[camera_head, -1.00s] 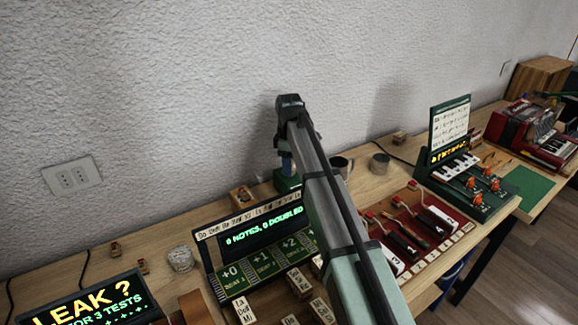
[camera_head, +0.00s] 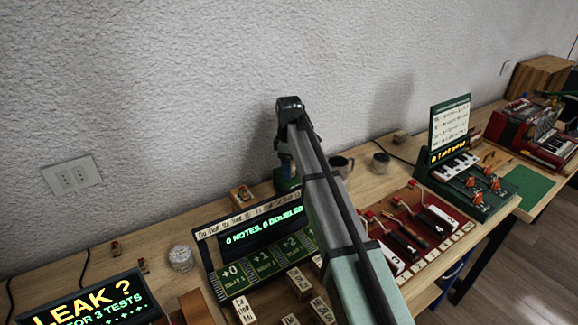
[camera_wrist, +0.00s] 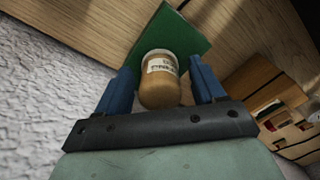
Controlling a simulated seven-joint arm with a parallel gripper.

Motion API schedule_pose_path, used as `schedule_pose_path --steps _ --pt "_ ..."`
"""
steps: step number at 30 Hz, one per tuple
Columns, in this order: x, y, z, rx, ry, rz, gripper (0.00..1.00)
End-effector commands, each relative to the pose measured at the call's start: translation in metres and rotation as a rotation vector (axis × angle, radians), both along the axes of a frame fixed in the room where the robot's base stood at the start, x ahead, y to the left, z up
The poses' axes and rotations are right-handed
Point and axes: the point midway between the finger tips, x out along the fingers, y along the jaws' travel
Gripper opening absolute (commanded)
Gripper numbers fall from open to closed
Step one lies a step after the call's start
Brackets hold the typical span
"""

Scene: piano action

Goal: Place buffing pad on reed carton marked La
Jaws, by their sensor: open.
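In the wrist view my gripper (camera_wrist: 161,66) is open. Its two blue fingers stand on either side of a tan, rounded piece with a white label (camera_wrist: 161,82), which looks like the buffing pad; the label's lettering is upside down and hard to read. The piece is over a green mat or block (camera_wrist: 172,36), with a gap visible at each finger. In the head view my gripper (camera_head: 287,170) is low by the wall, largely behind my arm. A pale carton labelled with La at the top (camera_head: 244,311) stands at the bottom, partly cut off.
Other labelled cartons (camera_head: 299,282) stand near it, some hidden by my arm. A green board with a lit display (camera_head: 262,235) lies behind them. A red-keyed rack (camera_head: 412,235) is further right.

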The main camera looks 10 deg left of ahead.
Motion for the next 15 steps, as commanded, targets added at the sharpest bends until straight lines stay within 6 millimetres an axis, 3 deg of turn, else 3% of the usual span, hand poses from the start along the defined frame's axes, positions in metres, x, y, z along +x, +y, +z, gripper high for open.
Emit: schedule_pose_path --steps 5,15 --pt "0.001 0.0 0.012 0.0 -0.001 0.0 0.69" --pt "0.001 0.001 0.073 0.001 -0.002 0.0 0.69"
